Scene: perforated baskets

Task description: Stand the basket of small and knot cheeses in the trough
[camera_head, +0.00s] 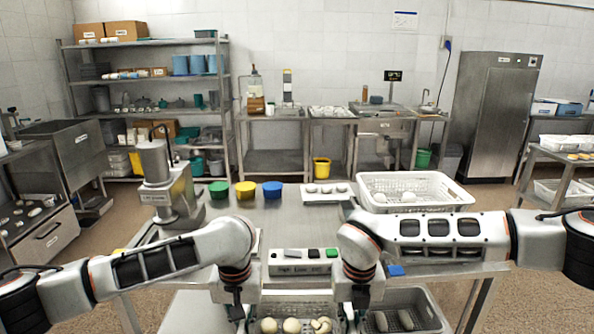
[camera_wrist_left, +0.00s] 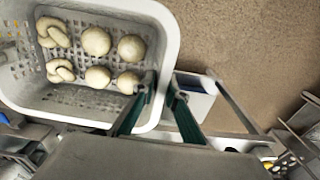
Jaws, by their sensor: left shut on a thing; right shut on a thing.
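The perforated basket (camera_head: 292,309) hangs low in front of me, with round small cheeses (camera_head: 291,325) and knot cheeses (camera_head: 321,325) in it. In the left wrist view the white basket (camera_wrist_left: 171,45) holds two knot cheeses (camera_wrist_left: 56,70) beside several round ones (camera_wrist_left: 97,41). My left gripper (camera_head: 240,312) is shut on one side wall; its fingers (camera_wrist_left: 162,88) straddle the rim in the wrist view. My right gripper (camera_head: 352,312) is shut on the opposite side, its fingertips hard to see. I cannot clearly identify the trough.
A steel table (camera_head: 300,222) stands ahead, with a labelled control box (camera_head: 300,262), coloured tubs (camera_head: 245,190) and a large white basket (camera_head: 415,203). A grey crate (camera_head: 425,310) with oval cheeses is right of my right gripper. A steel basin (camera_head: 65,140) stands far left.

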